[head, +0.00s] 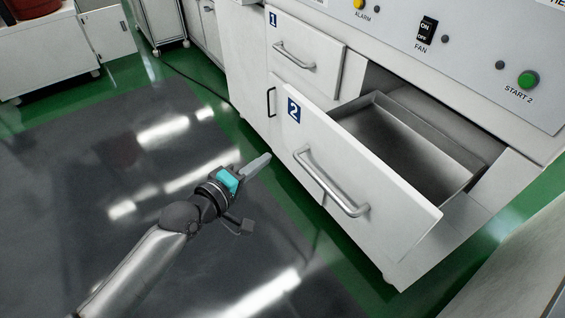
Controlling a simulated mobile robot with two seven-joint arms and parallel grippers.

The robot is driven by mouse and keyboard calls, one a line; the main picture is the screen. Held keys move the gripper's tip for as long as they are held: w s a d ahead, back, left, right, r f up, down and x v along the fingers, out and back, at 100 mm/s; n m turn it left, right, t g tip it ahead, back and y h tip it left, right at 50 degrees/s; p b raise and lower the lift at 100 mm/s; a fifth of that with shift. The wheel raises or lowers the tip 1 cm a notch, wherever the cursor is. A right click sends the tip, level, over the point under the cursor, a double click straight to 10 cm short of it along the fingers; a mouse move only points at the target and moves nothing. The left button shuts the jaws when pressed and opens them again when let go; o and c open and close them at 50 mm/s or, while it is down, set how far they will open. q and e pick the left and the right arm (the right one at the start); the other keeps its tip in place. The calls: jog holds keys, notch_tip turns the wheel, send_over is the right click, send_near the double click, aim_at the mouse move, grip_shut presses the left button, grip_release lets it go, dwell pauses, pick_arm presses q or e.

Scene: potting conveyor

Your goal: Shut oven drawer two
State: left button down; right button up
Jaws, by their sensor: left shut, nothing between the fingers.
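Oven drawer two (375,180) has a white front with a blue "2" label and a metal bar handle (330,183). It is pulled out, and its empty grey metal inside (410,140) shows. My left gripper (262,160) is shut and empty, to the left of the drawer front and apart from the handle in the picture. My right gripper is not in view.
Drawer one (305,52) above looks shut. The sloped panel carries a fan switch (427,30), a yellow alarm button (359,4) and a green start button (528,79). The dark floor (110,160) at left is clear. A pale surface (520,265) stands at lower right.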

pick_arm(q)
jog(key=d, duration=0.1)
jog(key=w+d+f, duration=0.1)
jog(key=d, duration=0.1)
jog(key=w+d, duration=0.1)
jog(key=shift+w+d+f+b, duration=0.15)
jog(key=shift+d+f+b, duration=0.2)
jog(key=shift+f+b, duration=0.05)
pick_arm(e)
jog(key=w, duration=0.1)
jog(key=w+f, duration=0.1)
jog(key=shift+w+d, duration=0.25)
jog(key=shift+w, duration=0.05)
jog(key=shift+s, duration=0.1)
